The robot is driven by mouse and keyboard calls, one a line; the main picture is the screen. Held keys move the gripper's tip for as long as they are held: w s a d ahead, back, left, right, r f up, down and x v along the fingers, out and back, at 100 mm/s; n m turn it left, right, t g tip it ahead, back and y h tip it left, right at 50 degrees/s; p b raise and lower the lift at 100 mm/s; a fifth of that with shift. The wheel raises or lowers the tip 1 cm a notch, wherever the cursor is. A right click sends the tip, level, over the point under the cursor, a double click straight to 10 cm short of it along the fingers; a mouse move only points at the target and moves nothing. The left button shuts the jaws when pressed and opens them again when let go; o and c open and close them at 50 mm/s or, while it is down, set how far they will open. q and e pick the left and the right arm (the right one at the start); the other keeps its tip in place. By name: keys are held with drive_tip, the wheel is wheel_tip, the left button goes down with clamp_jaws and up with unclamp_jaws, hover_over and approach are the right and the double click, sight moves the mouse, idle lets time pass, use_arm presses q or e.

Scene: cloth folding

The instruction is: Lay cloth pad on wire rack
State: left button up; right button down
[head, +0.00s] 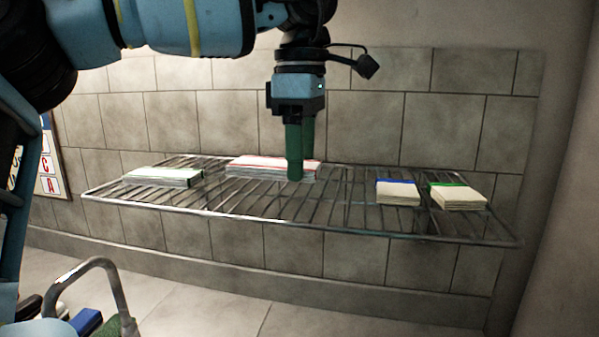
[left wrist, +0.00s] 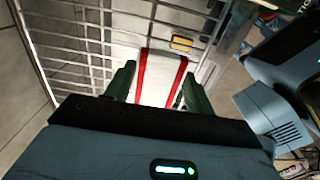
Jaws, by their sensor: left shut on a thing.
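The wire rack (head: 340,213) is a metal grid shelf fixed along the tiled wall; its bars also show in the left wrist view (left wrist: 70,45). A white cloth pad with red stripes (head: 255,163) lies flat at the rack's back, left of the middle. In the left wrist view the pad (left wrist: 158,75) is between the green fingers. My left gripper (head: 295,178) points down at the pad's right end and is shut on it. The fingers hide part of that end. My right gripper is not in view.
A green-edged white stack (head: 165,177) lies at the rack's left. A blue-edged stack (head: 398,193) and another green-edged stack (head: 458,196) lie at its right. The rack's middle front is clear. A curved metal tube (head: 105,268) stands at lower left.

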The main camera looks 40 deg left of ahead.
use_arm(q)
drive_tip(key=shift+f, duration=0.2)
wheel_tip(320, 180, down, 3)
drive_tip(key=shift+r, duration=0.1)
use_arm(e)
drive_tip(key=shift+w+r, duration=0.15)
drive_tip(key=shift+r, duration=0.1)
use_arm(q)
drive_tip(key=shift+f, duration=0.2)
drive_tip(key=shift+f, duration=0.15)
drive_tip(key=o, duration=1)
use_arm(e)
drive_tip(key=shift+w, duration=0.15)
